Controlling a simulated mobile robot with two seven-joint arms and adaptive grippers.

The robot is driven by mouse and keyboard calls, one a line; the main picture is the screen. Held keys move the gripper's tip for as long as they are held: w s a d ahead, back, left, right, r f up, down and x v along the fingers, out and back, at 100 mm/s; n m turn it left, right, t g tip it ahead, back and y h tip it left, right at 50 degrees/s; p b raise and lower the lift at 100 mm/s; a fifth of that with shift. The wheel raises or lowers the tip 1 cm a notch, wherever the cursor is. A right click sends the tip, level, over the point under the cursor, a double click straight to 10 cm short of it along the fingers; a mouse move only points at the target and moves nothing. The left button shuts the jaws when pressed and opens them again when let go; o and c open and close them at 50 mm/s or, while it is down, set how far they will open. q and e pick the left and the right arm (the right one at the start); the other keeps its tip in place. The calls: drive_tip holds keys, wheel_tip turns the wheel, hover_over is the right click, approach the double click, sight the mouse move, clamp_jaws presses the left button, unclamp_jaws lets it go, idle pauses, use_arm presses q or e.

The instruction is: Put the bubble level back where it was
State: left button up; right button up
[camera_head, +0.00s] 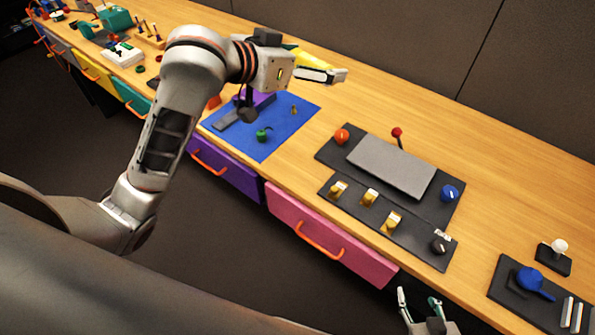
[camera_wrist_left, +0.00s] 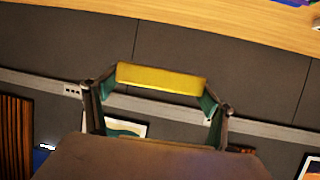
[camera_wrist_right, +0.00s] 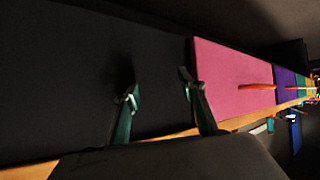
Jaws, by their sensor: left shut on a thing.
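The bubble level is a yellow bar (camera_wrist_left: 160,79) held crosswise between the fingertips of my left gripper (camera_wrist_left: 158,92) in the left wrist view. In the head view a yellow part of it (camera_head: 312,59) shows beside my left gripper (camera_head: 335,75), raised over the back of the bench; the rest is hidden by the gripper. My right gripper (camera_head: 421,298) is open and empty at the bottom of the head view, in front of the bench edge. Its two spread fingers also show in the right wrist view (camera_wrist_right: 158,88).
A wooden bench (camera_head: 500,185) runs diagonally along a dark wall. A blue mat (camera_head: 285,136) bears a purple thing and a green one. Right of it stands a dark control panel (camera_head: 325,158) with a grey plate (camera_head: 393,166), red-knobbed lever (camera_head: 398,135) and yellow switches. A pink drawer (camera_head: 345,245) is below.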

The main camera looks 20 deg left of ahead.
use_arm(q)
wheel_tip(320, 180, down, 7)
drive_tip(key=m+g+h, duration=0.1)
drive_tip(key=m+h, duration=0.1)
drive_tip(key=h+b, duration=0.1)
hover_over(300, 172)
wheel_tip(300, 172, down, 5)
drive_tip(key=shift+m+g, duration=0.4)
wheel_tip(300, 172, down, 14)
drive_tip(key=b, duration=0.2)
drive_tip(key=shift+b, duration=0.4)
drive_tip(key=shift+w+f+b, duration=0.1)
drive_tip(key=shift+f+b, duration=0.4)
drive_tip(key=shift+f, duration=2.05)
use_arm(e)
drive_tip(key=shift+y, duration=0.3)
drive_tip(key=shift+s+a+f, duration=0.1)
drive_tip(key=shift+a+f, duration=0.1)
drive_tip(key=shift+f, duration=0.9)
drive_tip(key=shift+s+a+f, duration=0.1)
drive_tip(key=shift+a+f, duration=0.05)
drive_tip(key=shift+f, duration=0.9)
use_arm(q)
drive_tip(key=shift+f, duration=0.2)
drive_tip(key=o, duration=1.2)
use_arm(e)
drive_tip(key=shift+f, duration=0.15)
